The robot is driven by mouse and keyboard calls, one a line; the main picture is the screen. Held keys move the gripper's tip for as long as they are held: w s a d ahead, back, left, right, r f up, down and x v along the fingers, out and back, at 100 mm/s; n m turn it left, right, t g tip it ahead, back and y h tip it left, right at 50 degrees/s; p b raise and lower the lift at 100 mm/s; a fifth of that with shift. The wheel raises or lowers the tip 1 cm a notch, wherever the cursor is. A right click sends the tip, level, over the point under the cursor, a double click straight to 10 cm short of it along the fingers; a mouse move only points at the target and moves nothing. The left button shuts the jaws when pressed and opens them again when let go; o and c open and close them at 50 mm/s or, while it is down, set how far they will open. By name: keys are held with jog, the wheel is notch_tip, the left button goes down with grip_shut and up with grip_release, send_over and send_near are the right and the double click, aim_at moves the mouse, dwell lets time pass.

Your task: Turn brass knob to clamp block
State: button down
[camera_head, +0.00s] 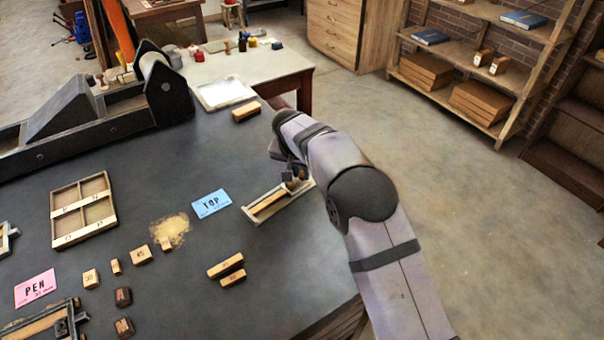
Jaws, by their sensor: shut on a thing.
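A small tray-like clamp (256,212) lies on the dark table, beside the blue TOP card. A long wooden block (268,202) rests inside it, along its length. My gripper (291,176) is low over the right end of the clamp, pointing down. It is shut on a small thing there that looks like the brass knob. The fingertips and the knob are too small and too covered by my arm to make out clearly. I cannot tell whether the block is pressed tight.
The blue TOP card (211,203) and a sawdust pile (172,228) lie to the left. Two loose wooden blocks (227,269) lie in front. A divided wooden tray (83,208), a pink PEN card (36,288) and a dark press (160,90) stand farther left.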

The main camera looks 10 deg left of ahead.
jog(key=shift+m, duration=0.3)
jog(key=c, duration=1.9)
grip_release()
jog(key=shift+r, duration=0.1)
jog(key=b+v, duration=0.2)
jog(key=v, duration=0.5)
jog(key=shift+a+r, duration=0.1)
jog(key=shift+a, duration=0.05)
